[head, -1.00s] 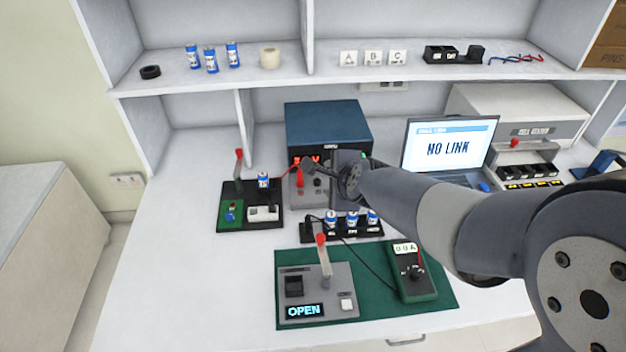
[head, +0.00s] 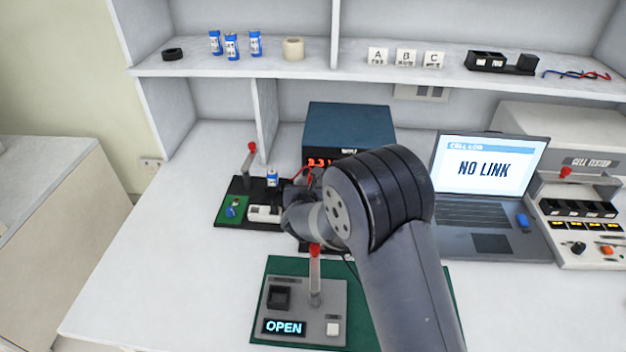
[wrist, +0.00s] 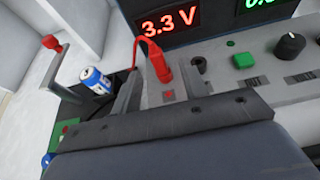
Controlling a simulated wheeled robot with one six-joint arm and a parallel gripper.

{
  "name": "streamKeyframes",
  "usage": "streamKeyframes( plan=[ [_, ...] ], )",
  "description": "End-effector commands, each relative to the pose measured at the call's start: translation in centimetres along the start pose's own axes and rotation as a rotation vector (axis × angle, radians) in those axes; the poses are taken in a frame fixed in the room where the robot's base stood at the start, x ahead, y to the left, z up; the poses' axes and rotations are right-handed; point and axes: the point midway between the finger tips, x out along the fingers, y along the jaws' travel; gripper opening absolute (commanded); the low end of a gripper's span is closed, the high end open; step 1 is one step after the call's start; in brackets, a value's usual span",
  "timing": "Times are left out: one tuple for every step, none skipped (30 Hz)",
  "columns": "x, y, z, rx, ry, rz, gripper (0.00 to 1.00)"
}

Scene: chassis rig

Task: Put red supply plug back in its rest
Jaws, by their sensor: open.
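The red supply plug (wrist: 158,62) stands on the front ledge of the power supply in the wrist view, its red lead (wrist: 134,52) running off to the left. I cannot tell whether it sits in a socket or a rest. A dark round socket (wrist: 199,65) is just to its right. My gripper (wrist: 160,88) is open, with one grey finger on each side of the plug; contact is not clear. In the head view my arm hides the plug and most of the gripper.
The power supply (head: 348,125) reads 3.3 V in the wrist view. Left of it is a black tray (head: 228,212) with a blue cell (head: 272,177) and a red-knobbed lever (head: 252,147). In front, a tester reading OPEN (head: 335,305) lies on a green mat (head: 275,266).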

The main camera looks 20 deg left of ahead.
Motion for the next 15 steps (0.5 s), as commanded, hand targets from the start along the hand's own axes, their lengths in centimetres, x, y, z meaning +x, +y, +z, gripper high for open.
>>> streamKeyframes(
  plan=[
    [0.7,0.0,0.1,-0.001,0.0,-0.001,0.42],
    [1.1,0.0,0.1,-0.002,0.001,0.0,0.42],
    [1.6,0.0,0.1,-0.002,0.001,0.0,0.42],
    [1.8,0.0,0.1,-0.002,0.001,0.0,0.42],
    [2.1,0.0,0.1,-0.002,0.001,0.001,0.42],
    [2.3,0.0,0.0,-0.003,0.002,0.001,0.42],
    [2.4,0.0,0.0,-0.003,0.001,0.001,0.42],
    [2.5,0.0,0.1,-0.003,0.001,0.001,0.42],
    [2.7,0.0,0.1,-0.003,0.001,0.001,0.42],
    [2.8,0.0,0.1,-0.003,0.001,0.001,0.42],
    [3.0,0.0,0.2,-0.003,0.001,0.001,0.42],
    [3.4,0.1,0.2,-0.003,0.001,0.001,0.42],
    [3.8,0.1,0.2,-0.003,0.001,0.0,0.42],
    [4.1,0.1,0.3,-0.003,0.001,0.0,0.42],
    [4.6,0.2,0.3,-0.003,0.002,0.001,0.42]
  ],
)
